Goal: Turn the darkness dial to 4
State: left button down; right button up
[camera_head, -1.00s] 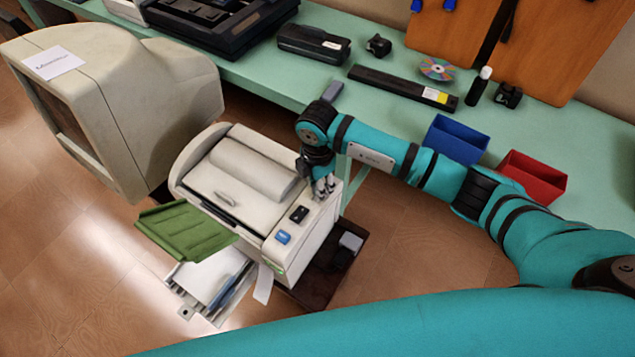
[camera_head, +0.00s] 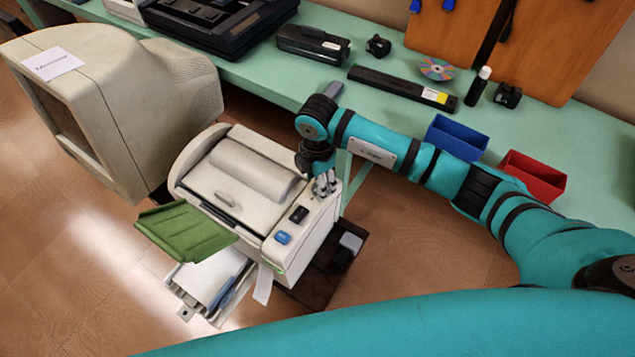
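A white printer-like machine (camera_head: 240,181) stands on a dark stand in the middle of the view. Its right-hand panel carries a black control (camera_head: 299,214) and a blue button (camera_head: 283,238). My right gripper (camera_head: 325,193) points down at the far end of this panel, beyond the black control. The darkness dial is not clearly visible; the fingers cover that end of the panel. The fingertips are small, and I cannot tell whether they hold anything. My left gripper is not in view.
A large beige monitor (camera_head: 120,100) stands to the left. A green tray (camera_head: 185,230) sticks out in front of the machine. Behind is a green workbench (camera_head: 560,140) with a blue bin (camera_head: 458,138) and a red bin (camera_head: 532,175).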

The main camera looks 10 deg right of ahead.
notch_tip(320, 180, up, 10)
jog(key=shift+r, duration=0.25)
dwell(0.5)
